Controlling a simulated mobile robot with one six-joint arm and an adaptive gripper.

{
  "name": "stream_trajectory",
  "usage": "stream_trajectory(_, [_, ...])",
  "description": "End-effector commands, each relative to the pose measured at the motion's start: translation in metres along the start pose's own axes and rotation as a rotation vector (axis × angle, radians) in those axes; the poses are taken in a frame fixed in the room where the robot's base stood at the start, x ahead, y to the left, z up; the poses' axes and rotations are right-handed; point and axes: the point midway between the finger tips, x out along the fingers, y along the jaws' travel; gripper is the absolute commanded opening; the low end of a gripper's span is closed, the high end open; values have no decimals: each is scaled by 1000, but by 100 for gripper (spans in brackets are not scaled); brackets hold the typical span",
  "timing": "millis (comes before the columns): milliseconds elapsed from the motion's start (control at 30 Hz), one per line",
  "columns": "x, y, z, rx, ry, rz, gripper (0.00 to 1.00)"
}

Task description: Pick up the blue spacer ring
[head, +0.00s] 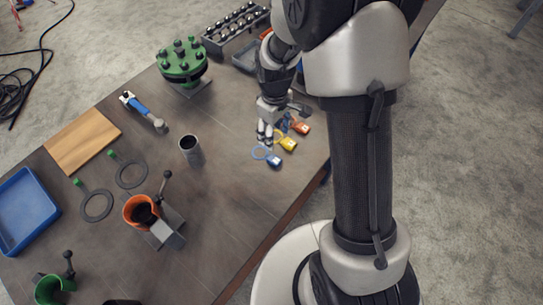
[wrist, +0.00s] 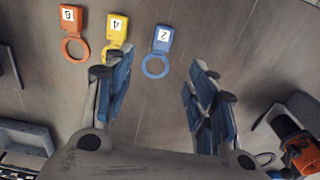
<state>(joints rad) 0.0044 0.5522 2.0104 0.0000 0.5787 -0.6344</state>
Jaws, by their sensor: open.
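The blue spacer ring (head: 260,152) lies flat on the table in the head view, with a blue tag. In the wrist view the blue ring (wrist: 154,66) has a tag marked 2 and shows between and beyond the fingertips, touching neither. My gripper (head: 265,136) is above the table, near the row of tagged rings. In the wrist view my gripper (wrist: 160,68) is open and empty, with its blue-padded fingers apart. The left finger partly hides the yellow ring (wrist: 113,50), whose tag is marked 4. An orange ring (wrist: 75,50) lies further left, with a tag marked 6.
A dark cylinder (head: 191,150) stands left of the rings. The table edge is close to the right of the rings.

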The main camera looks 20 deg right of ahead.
Motion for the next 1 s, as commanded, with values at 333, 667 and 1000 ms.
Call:
stream_trajectory(333, [71,-1,0,1,-2,-1,52])
stream_trajectory(667, [92,-2,-1,1,-1,-1,52])
stream_trajectory(1000, [132,-4,-3,2,0,0,52])
